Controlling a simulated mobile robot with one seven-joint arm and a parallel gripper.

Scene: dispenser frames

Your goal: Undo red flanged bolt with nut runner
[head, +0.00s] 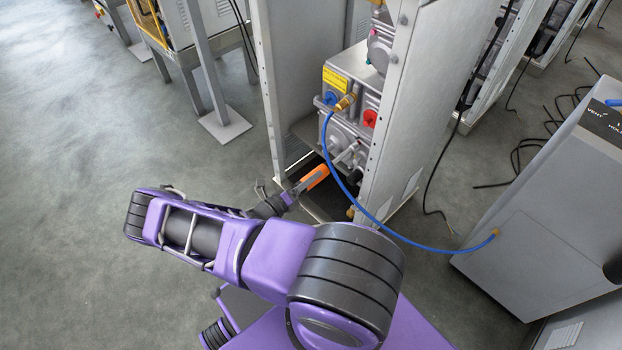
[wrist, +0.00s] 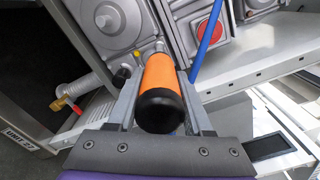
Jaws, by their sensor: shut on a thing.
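The nut runner (head: 315,177) has an orange grip and a black end cap; its orange body also shows in the wrist view (wrist: 160,73). My gripper (head: 295,190) is shut on it, with one finger on each side of the grip. In the head view a silver shaft runs from the grip up towards the lower machine housing. The tool's tip is hard to make out there, and the body hides it in the wrist view. A red fitting (head: 370,118), seemingly the red flanged bolt, is on the housing above and right of the tool; it also shows in the wrist view (wrist: 210,31).
A blue hose (head: 365,211) loops from a brass fitting (head: 345,102) to a grey cabinet (head: 540,210) at right, passing close beside the tool. Metal frame posts (head: 390,120) stand on both sides of the housing. The floor at left is clear.

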